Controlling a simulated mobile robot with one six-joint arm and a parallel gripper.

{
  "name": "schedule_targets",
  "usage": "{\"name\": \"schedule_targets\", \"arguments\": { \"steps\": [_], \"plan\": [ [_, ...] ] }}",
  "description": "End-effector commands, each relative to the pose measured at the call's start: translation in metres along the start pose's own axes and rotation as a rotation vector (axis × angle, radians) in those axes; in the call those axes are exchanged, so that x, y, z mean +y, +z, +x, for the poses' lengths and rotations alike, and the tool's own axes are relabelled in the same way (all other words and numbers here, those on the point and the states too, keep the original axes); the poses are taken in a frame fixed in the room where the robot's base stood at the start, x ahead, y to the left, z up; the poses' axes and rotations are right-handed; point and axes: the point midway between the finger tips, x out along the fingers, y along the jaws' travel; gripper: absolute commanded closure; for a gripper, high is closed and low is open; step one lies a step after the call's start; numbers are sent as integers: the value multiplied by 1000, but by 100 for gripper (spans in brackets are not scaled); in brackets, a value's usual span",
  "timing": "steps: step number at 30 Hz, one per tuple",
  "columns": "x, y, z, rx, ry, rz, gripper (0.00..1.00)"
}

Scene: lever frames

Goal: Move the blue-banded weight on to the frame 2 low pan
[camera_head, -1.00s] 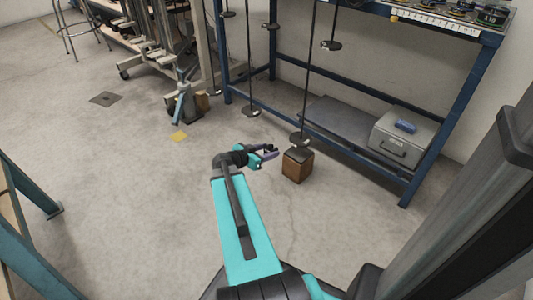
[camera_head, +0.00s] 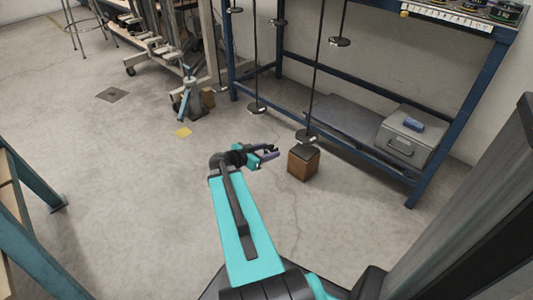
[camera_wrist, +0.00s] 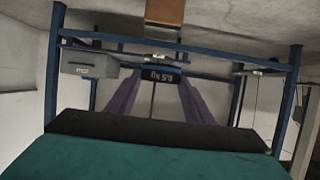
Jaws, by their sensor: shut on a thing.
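My gripper (camera_head: 268,153) is held out low over the floor, left of a wooden block. In the wrist view my gripper (camera_wrist: 159,84) has its two purple fingers closed on a dark weight with a blue band (camera_wrist: 160,76), whose label appears upside down. In the head view the weight is too small to make out. Several dark round pans hang on rods by the blue rack. One low pan (camera_head: 306,136) hangs just above and behind the block, and another low pan (camera_head: 257,108) hangs further left. I cannot tell which belongs to frame 2.
The wooden block (camera_head: 303,164) stands on the floor right of my gripper. The blue rack (camera_head: 443,150) has a lower shelf with a grey case (camera_head: 405,140). Higher pans hang at the back, including one on the right (camera_head: 340,42).

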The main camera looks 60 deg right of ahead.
Motion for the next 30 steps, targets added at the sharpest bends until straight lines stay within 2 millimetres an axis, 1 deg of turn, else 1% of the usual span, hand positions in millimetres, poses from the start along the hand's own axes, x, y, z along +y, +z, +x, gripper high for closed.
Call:
{"name": "schedule_targets", "arguments": {
  "steps": [4,17,30],
  "plan": [
    [0,0,-3,2,0,0,82],
    [0,0,-4,2,0,0,82],
    [0,-14,-10,2,0,0,82]
  ]
}}
